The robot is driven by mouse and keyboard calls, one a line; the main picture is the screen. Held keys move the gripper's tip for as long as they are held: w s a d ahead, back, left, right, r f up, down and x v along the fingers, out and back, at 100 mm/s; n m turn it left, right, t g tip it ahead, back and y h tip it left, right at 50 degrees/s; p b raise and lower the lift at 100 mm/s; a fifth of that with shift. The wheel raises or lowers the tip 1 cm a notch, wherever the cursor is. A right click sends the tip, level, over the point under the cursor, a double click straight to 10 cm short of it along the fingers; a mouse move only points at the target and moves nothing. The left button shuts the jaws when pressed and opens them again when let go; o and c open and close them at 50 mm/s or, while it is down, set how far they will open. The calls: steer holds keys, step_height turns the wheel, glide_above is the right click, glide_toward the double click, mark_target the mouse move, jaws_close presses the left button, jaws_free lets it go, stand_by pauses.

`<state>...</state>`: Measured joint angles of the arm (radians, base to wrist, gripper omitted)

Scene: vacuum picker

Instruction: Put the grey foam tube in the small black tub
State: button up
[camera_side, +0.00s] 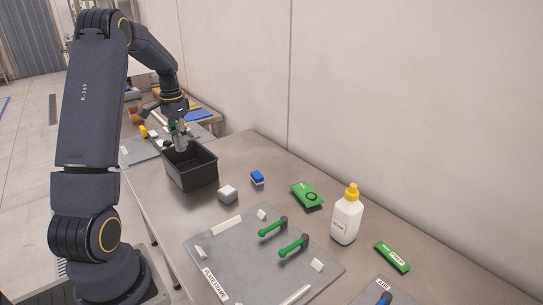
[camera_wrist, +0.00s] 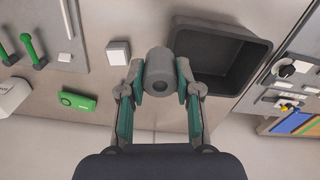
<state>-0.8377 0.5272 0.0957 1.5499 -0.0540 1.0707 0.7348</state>
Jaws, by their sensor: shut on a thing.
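The grey foam tube (camera_wrist: 158,62) is held between the fingers of my gripper (camera_wrist: 160,88), one on each side of it. In the side view my gripper (camera_side: 178,132) is above the tub's far rim, with the tube (camera_side: 181,144) hanging below. The visible part of the tub's inside looks empty.
A white block (camera_side: 227,193), a blue-and-white block (camera_side: 257,178) and a green packet (camera_side: 307,195) lie near the tub. A white bottle (camera_side: 346,218) stands farther right. A grey board (camera_side: 235,262) with green-handled tools fills the front. Another board with small items lies behind the tub.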

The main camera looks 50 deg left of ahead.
steer(key=w+a+f, duration=0.4)
steer(key=a+f, duration=0.1)
steer(key=a, duration=0.5)
steer(key=shift+n, duration=0.3)
steer(key=f, duration=0.6)
steer(key=s+f, duration=0.1)
steer(key=f, duration=0.2)
steer(key=shift+f, duration=2.3)
steer(key=shift+f, duration=0.2)
steer(key=o, duration=0.9)
steer(key=shift+o, duration=0.2)
steer(key=shift+r, duration=0.15)
